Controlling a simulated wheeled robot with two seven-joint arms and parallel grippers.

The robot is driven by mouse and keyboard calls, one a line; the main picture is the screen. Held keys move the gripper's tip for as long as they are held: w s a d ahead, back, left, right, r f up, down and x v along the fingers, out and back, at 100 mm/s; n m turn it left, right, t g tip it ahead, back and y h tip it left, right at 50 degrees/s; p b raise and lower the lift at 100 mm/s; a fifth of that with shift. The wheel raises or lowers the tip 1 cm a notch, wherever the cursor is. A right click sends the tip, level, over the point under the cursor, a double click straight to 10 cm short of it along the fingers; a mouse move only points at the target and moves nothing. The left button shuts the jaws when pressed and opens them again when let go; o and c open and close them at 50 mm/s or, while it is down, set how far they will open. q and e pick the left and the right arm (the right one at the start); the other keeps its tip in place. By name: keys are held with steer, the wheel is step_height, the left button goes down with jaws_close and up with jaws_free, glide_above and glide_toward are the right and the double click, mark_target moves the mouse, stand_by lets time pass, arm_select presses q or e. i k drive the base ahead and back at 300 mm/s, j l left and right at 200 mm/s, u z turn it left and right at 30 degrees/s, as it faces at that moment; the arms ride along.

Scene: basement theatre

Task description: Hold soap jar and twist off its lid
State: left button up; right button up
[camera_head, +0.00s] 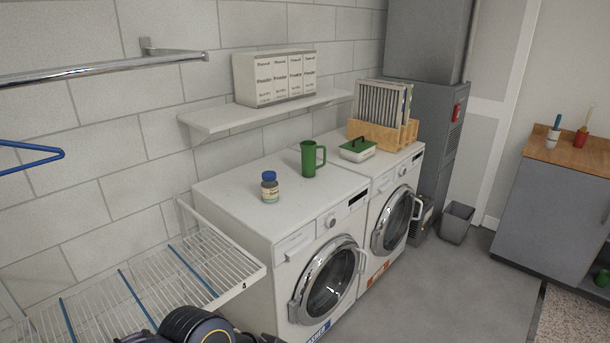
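A small jar (270,192) with a blue lid (269,176) stands upright on top of the left white washing machine (235,203). The lid sits on the jar, and a pale label shows on the jar's front. Neither gripper can be made out in the head view. Dark rounded parts at the bottom edge seem to be mine, but no fingertips show there.
A green mug (312,159) stands right of the jar. A shelf (215,119) hangs above. A white wire rack (205,262) lies left of the machines.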

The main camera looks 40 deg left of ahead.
mark_target(269, 189)
steer(key=i+u, duration=0.3)
steer(key=i, duration=0.3)
steer(key=i+l+u, duration=0.25)
steer(key=i, duration=0.35)
steer(key=i+j+u, duration=0.15)
steer(key=i+u, duration=0.15)
steer(key=u, duration=0.15)
steer(key=i+j+u, duration=0.1)
steer(key=i+u, duration=0.2)
steer(key=u, duration=0.15)
steer(key=i+u, duration=0.3)
steer(key=u, duration=0.15)
steer(key=i+l+u, duration=0.2)
steer(key=u, duration=0.25)
steer(key=i+l, duration=0.05)
